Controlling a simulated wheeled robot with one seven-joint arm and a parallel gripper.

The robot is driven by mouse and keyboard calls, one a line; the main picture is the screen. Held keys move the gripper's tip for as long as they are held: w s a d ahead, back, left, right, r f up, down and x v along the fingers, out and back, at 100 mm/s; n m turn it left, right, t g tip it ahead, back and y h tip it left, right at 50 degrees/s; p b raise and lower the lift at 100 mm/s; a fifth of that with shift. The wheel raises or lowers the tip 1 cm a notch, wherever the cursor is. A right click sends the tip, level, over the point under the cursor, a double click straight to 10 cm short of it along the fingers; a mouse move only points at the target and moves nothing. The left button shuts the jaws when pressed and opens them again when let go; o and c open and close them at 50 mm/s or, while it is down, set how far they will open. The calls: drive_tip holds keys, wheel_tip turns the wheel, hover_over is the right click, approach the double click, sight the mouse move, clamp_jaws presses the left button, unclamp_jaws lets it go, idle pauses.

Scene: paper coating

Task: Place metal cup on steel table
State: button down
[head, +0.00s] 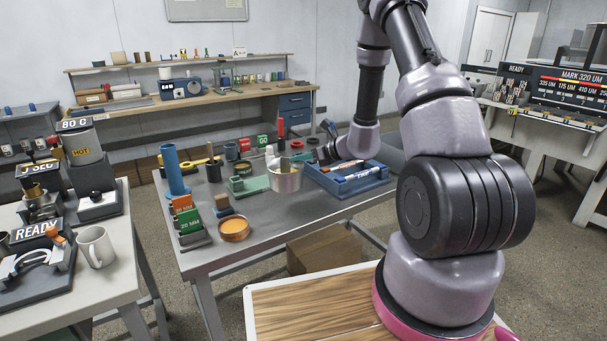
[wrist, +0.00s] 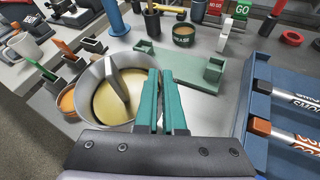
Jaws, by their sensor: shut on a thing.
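The metal cup (head: 285,180) is a shiny silver pot at the middle of the steel table (head: 268,213), left of the blue tray. In the wrist view the cup (wrist: 84,88) is at the left, with yellowish liquid and a grey flat-bladed tool standing in it. My gripper (wrist: 167,76) has teal fingers, shut on the cup's right-hand wall at the rim. The cup looks upright. Its underside is hidden, so I cannot tell whether it touches the tabletop.
A green stand (head: 248,186) is just left of the cup. A blue tray (head: 349,183) with markers lies close on the right. The table's front right is fairly clear.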

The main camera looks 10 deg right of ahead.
wheel_tip(320, 180, down, 9)
idle(0.4)
drive_tip(key=c, duration=1)
unclamp_jaws()
